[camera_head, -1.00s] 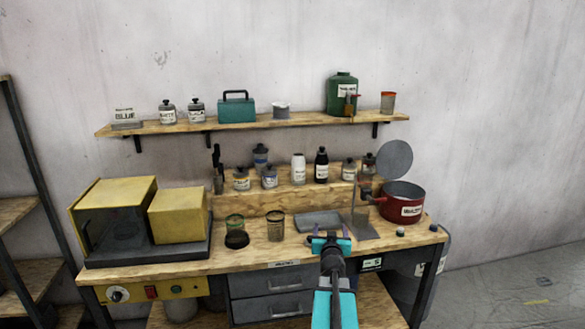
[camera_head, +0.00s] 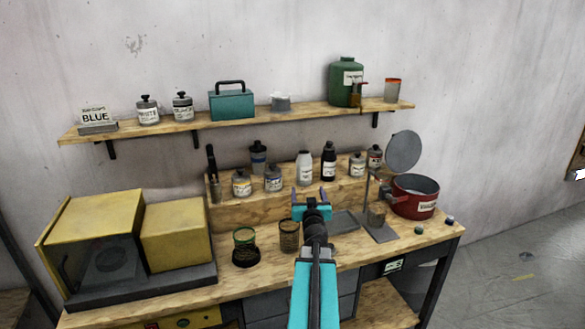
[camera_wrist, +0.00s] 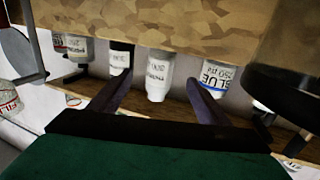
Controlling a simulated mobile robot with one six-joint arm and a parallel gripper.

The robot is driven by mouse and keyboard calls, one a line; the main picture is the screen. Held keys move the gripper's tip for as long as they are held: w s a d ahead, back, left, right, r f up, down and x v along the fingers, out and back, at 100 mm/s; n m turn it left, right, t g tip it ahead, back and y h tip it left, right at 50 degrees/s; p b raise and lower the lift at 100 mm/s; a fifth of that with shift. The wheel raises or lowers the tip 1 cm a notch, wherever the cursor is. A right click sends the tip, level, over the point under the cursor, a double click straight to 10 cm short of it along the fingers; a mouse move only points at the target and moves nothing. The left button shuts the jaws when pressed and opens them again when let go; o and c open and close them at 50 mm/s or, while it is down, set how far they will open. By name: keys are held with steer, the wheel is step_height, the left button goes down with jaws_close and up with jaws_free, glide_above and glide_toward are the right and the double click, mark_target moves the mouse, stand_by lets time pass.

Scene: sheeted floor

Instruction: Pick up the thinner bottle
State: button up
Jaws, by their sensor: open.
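A white bottle (camera_head: 305,169) and a dark bottle (camera_head: 329,161) stand side by side on the raised ledge of the workbench. The dark one looks a little taller and slimmer. My gripper (camera_head: 311,198) is open and empty, in front of and below the white bottle in the head view. In the wrist view, which looks upside down, the white bottle (camera_wrist: 159,72) lies between the two open fingers (camera_wrist: 159,78) as seen, apart from them. The dark bottle (camera_wrist: 120,58) shows by the left finger's tip. The small labels on both are too blurred to read surely.
A wall shelf (camera_head: 230,124) hangs above. A red pot (camera_head: 414,197) stands right, two cups (camera_head: 289,238) front left, a yellow box machine (camera_head: 92,240) far left.

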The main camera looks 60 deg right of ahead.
mark_target(305, 177)
steer(key=shift+w+d+r, duration=0.15)
steer(key=shift+w, duration=0.1)
steer(key=shift+d, duration=0.15)
steer(key=shift+x, duration=3.9)
steer(key=shift+w+d, duration=0.1)
steer(key=shift+d, duration=0.1)
steer(key=shift+r+p+x, duration=0.2)
steer(key=shift+p+x, duration=0.15)
steer(key=shift+x, duration=2.25)
steer(key=shift+w+a, duration=0.15)
